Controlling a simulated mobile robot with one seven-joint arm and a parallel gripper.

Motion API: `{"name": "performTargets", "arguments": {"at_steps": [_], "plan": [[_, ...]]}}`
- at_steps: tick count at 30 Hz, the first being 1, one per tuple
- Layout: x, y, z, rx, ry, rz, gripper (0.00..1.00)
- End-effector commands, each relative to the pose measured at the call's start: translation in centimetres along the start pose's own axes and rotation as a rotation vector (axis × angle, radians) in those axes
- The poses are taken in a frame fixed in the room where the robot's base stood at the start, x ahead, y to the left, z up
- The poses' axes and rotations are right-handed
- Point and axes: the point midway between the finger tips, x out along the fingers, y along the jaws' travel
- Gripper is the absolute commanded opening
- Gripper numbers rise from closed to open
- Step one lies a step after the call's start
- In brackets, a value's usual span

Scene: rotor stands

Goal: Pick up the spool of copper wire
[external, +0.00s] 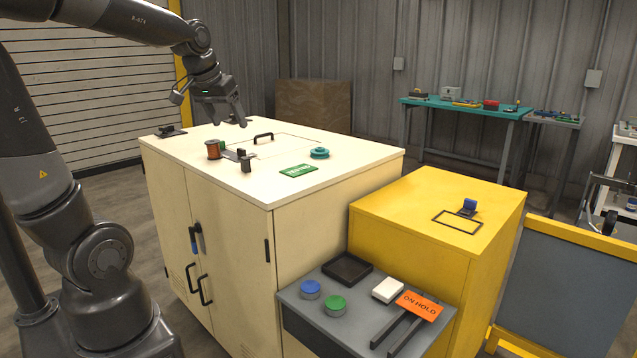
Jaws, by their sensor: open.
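The spool of copper wire (213,149) stands on the near left part of the cream cabinet top (335,150). It is small and reddish-brown with a darker rim. My gripper (232,124) is open, pointing down above the cabinet top, behind and a little right of the spool. Nothing shows between its fingers, and it is apart from the spool.
Beside the spool is a dark metal fixture (243,158). A teal reel (319,153), a green sign (298,170) and a black handle (263,137) are also on top. A lower yellow cabinet (440,200) and grey cart (300,270) stand at the right.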

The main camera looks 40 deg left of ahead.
Motion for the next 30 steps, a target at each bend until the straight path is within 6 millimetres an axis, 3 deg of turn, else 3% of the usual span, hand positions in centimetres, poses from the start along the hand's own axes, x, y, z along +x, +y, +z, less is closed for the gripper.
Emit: {"name": "performTargets", "arguments": {"at_steps": [1,6,12,18,21,25,30], "plan": [[0.9,-1.5,-1.7,-0.037,-0.008,-0.015,0.70],[3.7,-6.5,-6.6,-0.141,-0.018,-0.058,0.70],[7.7,-13.9,-11.0,-0.262,-0.030,-0.109,0.70],[11.6,-21.5,-13.4,-0.369,-0.039,-0.155,0.70],[13.0,-24.3,-13.9,-0.404,-0.041,-0.170,0.70],[13.9,-26.3,-14.2,-0.429,-0.041,-0.181,0.70],[15.1,-26.9,-14.1,-0.436,-0.044,-0.183,0.70]]}}
